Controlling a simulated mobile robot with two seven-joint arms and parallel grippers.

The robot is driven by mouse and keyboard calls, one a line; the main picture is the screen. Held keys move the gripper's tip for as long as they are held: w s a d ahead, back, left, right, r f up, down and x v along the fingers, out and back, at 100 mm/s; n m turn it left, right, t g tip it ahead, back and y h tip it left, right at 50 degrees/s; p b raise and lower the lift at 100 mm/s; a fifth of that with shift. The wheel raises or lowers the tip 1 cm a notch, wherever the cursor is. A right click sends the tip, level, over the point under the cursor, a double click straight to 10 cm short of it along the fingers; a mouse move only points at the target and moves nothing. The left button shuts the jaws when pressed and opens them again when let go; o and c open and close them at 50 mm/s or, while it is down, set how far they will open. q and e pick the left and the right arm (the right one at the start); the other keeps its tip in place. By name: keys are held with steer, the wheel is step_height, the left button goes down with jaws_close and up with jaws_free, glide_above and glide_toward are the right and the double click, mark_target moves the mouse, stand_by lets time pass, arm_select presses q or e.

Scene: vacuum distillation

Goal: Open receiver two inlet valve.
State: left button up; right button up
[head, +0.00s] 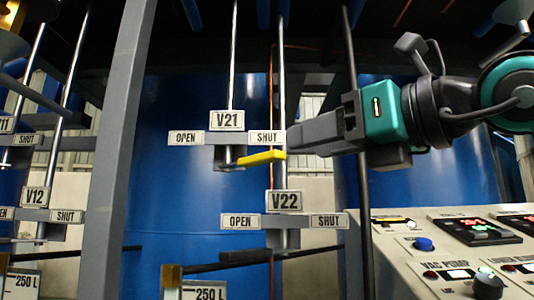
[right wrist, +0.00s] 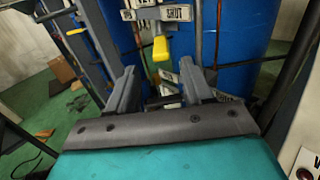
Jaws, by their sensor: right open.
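The V21 valve has a yellow lever handle (head: 262,158) below its V21 sign (head: 227,120), between an OPEN plate (head: 186,138) on the left and a SHUT plate (head: 266,138) on the right. The lever points right, toward the SHUT side. My right gripper (head: 292,138) comes in from the right, with its fingertips close to the lever's free end. In the right wrist view my gripper (right wrist: 158,82) is open and empty, and the yellow handle (right wrist: 161,48) lies ahead, beyond the fingertips and roughly in line with the gap. Whether they touch cannot be told. My left gripper is out of view.
The V22 sign (head: 285,201) with its own OPEN and SHUT plates sits just below. A grey post (head: 122,150) stands to the left and a thin dark pole (head: 364,200) near my right gripper. A control panel (head: 450,250) fills the lower right. Blue tanks (head: 180,190) stand behind.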

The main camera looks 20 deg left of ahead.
mark_target(261, 156)
steer(key=p+x, duration=0.2)
steer(key=x, duration=0.8)
steer(key=shift+w+a+f, duration=0.1)
steer(key=shift+w+a, duration=0.05)
steer(key=shift+a, duration=0.2)
steer(key=shift+c, duration=0.5)
jaws_close()
